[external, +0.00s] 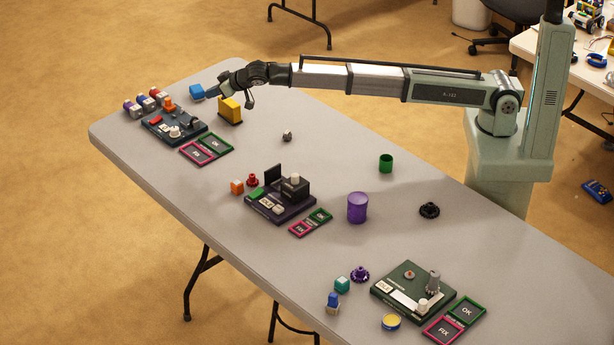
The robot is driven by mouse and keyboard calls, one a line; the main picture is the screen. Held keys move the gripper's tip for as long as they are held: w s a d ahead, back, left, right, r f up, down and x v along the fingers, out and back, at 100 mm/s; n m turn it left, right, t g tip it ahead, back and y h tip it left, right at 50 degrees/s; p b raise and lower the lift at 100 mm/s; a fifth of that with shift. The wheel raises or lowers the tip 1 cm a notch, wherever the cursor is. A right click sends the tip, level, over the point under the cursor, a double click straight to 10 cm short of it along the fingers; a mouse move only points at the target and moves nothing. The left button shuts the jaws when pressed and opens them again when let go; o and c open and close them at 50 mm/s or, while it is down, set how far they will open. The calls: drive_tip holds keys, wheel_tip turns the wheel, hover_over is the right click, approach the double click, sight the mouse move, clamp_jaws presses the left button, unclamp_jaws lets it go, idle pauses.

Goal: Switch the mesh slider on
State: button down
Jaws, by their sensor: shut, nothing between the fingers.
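Three control boards lie on the table: a dark blue one (188,136) at the far left, a dark purple one (295,212) in the middle and a dark green one (388,295) at the near right. They carry small knobs, buttons and labels. The labels are too small to tell which board bears the mesh slider, or how it is set. My gripper (212,91) is at the far left end of my arm, shut and holding nothing.
FIX and OK pads lie beside each board. Several small parts (148,101) sit behind the blue board. A purple canister (357,208), green cup (386,163) and black knob (429,210) stand mid-table.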

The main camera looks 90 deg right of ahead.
drive_tip(key=s+a+f+n+y, duration=0.15)
drive_tip(key=s+a, duration=0.35)
drive_tip(key=a, duration=0.9)
drive_tip(key=s+a+n+g+y, duration=0.15)
drive_tip(key=s+a, duration=0.25)
drive_tip(key=a, duration=1)
drive_tip(key=s+a+f+n, duration=0.15)
drive_tip(key=s+a, duration=0.35)
drive_tip(key=a, duration=0.9)
drive_tip(key=s+a+n, duration=0.2)
drive_tip(key=s+a, duration=0.9)
drive_tip(key=a, duration=0.3)
drive_tip(key=s+a+n, duration=0.1)
drive_tip(key=s+a, duration=0.6)
drive_tip(key=s, duration=0.5)
drive_tip(key=s+a+f+n+g+y, duration=0.1)
drive_tip(key=s+a+n, duration=0.1)
drive_tip(key=s+a, duration=0.6)
drive_tip(key=s+a+n, duration=0.2)
drive_tip(key=s+a, duration=0.6)
drive_tip(key=s, duration=1)
drive_tip(key=shift+f+g, duration=0.3)
drive_tip(key=shift+g, duration=0.05)
drive_tip(key=s+a+n, duration=0.2)
drive_tip(key=s, duration=1.1)
drive_tip(key=shift+s+a, duration=0.2)
drive_tip(key=shift+a, duration=0.15)
drive_tip(key=shift+f+y, duration=0.1)
drive_tip(key=shift+y, duration=0.2)
